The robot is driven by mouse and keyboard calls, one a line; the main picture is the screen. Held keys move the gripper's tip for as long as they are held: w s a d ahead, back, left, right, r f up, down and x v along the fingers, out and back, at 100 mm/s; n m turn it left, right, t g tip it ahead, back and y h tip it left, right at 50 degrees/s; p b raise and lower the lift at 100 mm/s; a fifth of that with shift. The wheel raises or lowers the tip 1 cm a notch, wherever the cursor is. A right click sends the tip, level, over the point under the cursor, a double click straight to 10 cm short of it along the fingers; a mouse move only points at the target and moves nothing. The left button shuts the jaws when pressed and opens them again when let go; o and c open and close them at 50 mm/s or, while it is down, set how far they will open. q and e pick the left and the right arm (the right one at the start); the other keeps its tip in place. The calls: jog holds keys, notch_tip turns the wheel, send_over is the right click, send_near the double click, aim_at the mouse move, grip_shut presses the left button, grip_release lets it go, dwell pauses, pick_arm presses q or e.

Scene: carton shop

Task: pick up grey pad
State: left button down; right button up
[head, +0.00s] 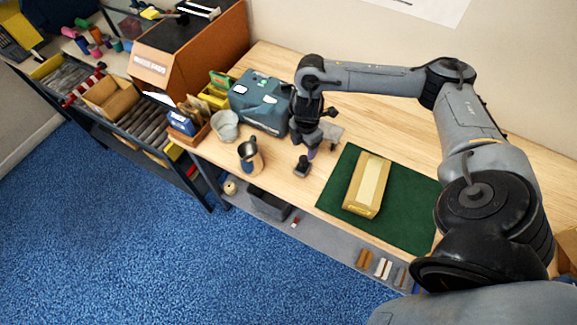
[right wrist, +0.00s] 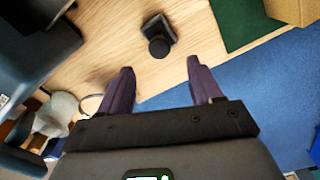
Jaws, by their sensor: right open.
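A small dark grey pad-like block with a round knob (head: 303,168) sits on the wooden table, left of the green mat. In the right wrist view this block (right wrist: 157,36) lies beyond the fingertips, roughly between their lines and apart from them. My right gripper (head: 311,153) points down just behind the block in the head view. Its purple fingers are spread and empty in the right wrist view (right wrist: 160,68). A flat grey item (head: 333,132) shows partly behind the gripper; I cannot tell what it is. My left gripper is not in view.
A long tan carton (head: 367,185) lies on the green mat (head: 410,195). A dark metal jug (head: 250,157), a light grey bucket (head: 225,125) and a blue-grey machine (head: 260,103) stand to the left. Bare table surrounds the dark block.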

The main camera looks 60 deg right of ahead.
aim_at(304, 158)
jog(key=f, duration=0.1)
jog(key=f+b, duration=0.1)
jog(key=f, duration=0.2)
jog(key=shift+s+d+f+b, duration=0.1)
jog(key=shift+s+f+b, duration=0.15)
jog(key=shift+b, duration=0.05)
jog(key=shift+w+f+b, duration=0.2)
jog(key=shift+f+b, duration=0.2)
jog(key=shift+f, duration=2.5)
jog(key=shift+c, duration=0.4)
jog(key=c, duration=1.1)
